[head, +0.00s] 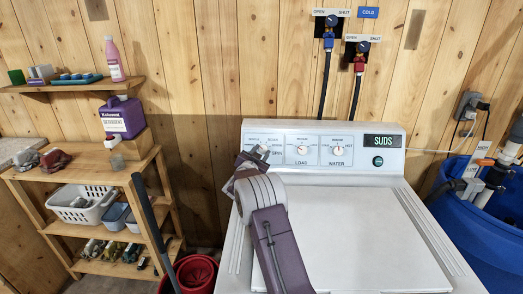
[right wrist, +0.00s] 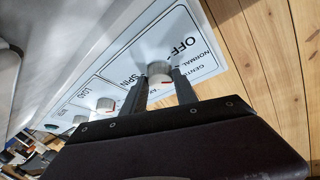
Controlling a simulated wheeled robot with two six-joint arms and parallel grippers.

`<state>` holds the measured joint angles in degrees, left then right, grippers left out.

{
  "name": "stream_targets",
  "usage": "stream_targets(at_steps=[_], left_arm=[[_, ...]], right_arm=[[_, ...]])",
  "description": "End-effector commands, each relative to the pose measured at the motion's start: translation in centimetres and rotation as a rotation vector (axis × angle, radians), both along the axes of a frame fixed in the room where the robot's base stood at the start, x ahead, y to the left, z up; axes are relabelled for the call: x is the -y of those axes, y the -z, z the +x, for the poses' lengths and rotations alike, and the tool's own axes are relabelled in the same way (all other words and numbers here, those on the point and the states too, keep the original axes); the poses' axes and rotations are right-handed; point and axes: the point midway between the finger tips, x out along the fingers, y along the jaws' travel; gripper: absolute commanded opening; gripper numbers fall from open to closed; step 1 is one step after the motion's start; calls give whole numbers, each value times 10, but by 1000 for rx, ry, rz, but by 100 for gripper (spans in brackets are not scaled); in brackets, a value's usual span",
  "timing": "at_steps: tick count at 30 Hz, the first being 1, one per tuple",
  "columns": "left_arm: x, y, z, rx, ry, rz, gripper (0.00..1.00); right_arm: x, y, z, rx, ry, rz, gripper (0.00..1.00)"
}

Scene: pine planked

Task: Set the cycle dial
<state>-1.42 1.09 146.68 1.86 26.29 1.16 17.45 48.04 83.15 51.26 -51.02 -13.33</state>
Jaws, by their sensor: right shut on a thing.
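The cycle dial (right wrist: 159,68) is a pale knob on a grey round base on the washer's panel. Labels including OFF, SPIN, NORMAL and GENTLE surround it in the right wrist view. My right gripper (right wrist: 161,85) is shut on the dial, one finger on each side. A small reddish mark shows on the knob, but its exact setting is unclear. In the head view my right gripper (head: 257,154) covers the dial at the panel's left end. The washer (head: 340,225) is white, with a lit display (head: 382,141) reading SUDS. My left gripper is not in view.
The load dial (head: 303,150) and water dial (head: 338,150) sit right of my gripper. A green button (head: 378,161) is under the display. A wooden shelf unit (head: 85,172) stands left, a red bucket (head: 195,272) beside it, and a blue tub (head: 480,235) right.

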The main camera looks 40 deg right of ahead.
Motion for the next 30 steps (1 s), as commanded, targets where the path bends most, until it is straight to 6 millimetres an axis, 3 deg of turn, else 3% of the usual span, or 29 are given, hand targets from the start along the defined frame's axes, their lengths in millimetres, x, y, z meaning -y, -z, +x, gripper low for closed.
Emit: stream_targets(at_steps=[1,30], left_arm=[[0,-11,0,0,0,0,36],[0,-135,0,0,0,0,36]], right_arm=[[-1,-5,1,23,19,30,0],[-1,-16,7,554,440,659,0]])
